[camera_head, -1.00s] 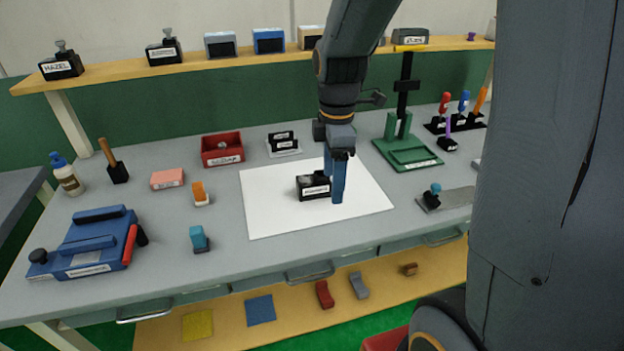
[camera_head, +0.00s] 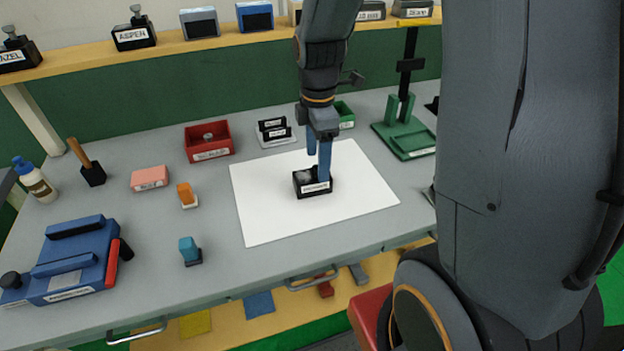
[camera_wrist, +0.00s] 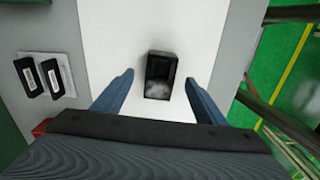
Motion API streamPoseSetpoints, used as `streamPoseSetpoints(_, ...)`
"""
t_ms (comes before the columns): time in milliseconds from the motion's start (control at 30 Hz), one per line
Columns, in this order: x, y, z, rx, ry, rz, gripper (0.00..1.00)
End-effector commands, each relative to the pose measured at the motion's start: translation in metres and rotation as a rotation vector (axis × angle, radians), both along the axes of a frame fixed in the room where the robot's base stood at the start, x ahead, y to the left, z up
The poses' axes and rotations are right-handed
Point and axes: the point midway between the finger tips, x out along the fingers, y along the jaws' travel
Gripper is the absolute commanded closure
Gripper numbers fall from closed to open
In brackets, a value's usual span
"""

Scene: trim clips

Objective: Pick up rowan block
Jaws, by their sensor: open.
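A small black block (camera_head: 305,190) with a white label lies on the white sheet (camera_head: 262,218). Its lettering is too small to read, so I cannot confirm that it is the rowan block. In the wrist view the black block (camera_wrist: 161,66) shows a dark hollow top with a pale, cloudy patch at its near end. My gripper (camera_head: 317,167) points down over the block, its two blue fingers apart. In the wrist view my gripper (camera_wrist: 159,77) is open, with a finger on either side of the block and gaps between. Whether the fingertips reach down beside it is unclear.
The shelf (camera_head: 90,62) holds labelled black stamps, including ASPEN (camera_head: 134,34). A blue fixture (camera_head: 70,262) lies front left. The sheet around the block is clear.

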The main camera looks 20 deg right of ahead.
Motion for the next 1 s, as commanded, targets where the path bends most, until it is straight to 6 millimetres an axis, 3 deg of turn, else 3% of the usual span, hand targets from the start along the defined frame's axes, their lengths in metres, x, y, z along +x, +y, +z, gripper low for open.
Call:
streamPoseSetpoints(333,-0.002,0.004,-0.038,0.0,0.004,0.004,0.34)
streamPoseSetpoints(667,-0.001,0.004,-0.044,0.0,0.001,0.005,0.34)
streamPoseSetpoints(700,-0.001,0.004,-0.044,0.0,0.001,0.005,0.36)
streamPoseSetpoints(1000,-0.001,0.004,-0.044,0.0,0.0,0.005,0.82)
